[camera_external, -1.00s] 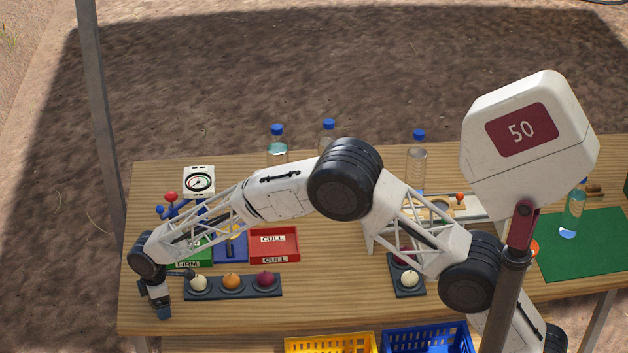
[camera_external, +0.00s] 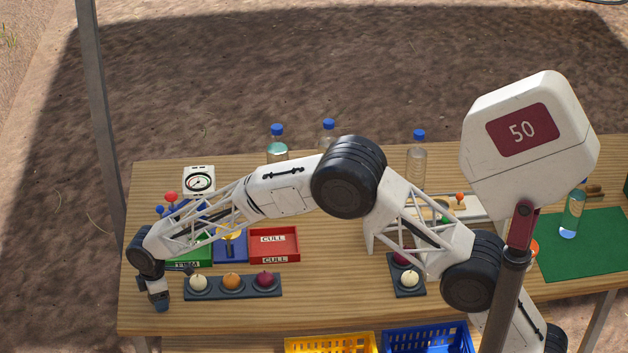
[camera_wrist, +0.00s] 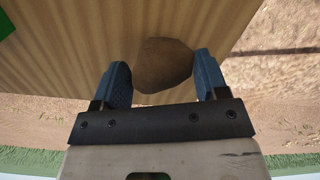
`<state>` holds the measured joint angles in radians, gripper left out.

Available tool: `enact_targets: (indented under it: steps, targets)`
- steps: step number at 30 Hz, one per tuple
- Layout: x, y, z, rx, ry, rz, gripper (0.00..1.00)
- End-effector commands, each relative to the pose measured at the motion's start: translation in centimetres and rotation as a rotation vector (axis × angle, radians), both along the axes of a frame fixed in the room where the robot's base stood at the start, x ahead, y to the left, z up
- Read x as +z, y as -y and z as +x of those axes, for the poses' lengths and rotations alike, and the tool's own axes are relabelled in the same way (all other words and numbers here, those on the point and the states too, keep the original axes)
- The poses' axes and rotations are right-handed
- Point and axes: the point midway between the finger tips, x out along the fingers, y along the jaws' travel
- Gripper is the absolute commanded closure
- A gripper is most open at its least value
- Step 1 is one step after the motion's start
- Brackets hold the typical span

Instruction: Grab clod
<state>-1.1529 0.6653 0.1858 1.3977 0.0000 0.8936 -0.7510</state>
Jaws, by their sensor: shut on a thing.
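The clod (camera_wrist: 163,65) is a brown, rounded lump in the wrist view. It sits between the two blue fingers of my gripper (camera_wrist: 164,80), which is shut on it. Wooden tabletop shows beyond it. In the external view my gripper (camera_external: 160,300) points down at the near left corner of the table. The clod cannot be made out there. How far it is above the tabletop, if at all, I cannot tell.
A dark holder (camera_external: 233,293) with white, orange and dark red onions is just right of my gripper. Behind it are a green tray (camera_external: 190,262), a blue tray (camera_external: 232,256) and a red CULL tray (camera_external: 274,257). A dial scale (camera_external: 199,182) and bottles stand farther back.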

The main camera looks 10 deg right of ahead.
Motion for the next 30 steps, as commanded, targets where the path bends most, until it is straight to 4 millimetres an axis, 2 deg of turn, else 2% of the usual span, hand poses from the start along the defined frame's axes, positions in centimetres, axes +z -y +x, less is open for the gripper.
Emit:
enact_targets:
  steps: [4,14,30]
  targets:
    - [2.1,0.0,0.0,0.0,0.001,0.003,0.61]
    - [2.3,3.8,-1.8,0.0,0.001,0.001,0.61]
    - [2.9,10.9,-5.1,0.0,0.001,0.001,0.61]
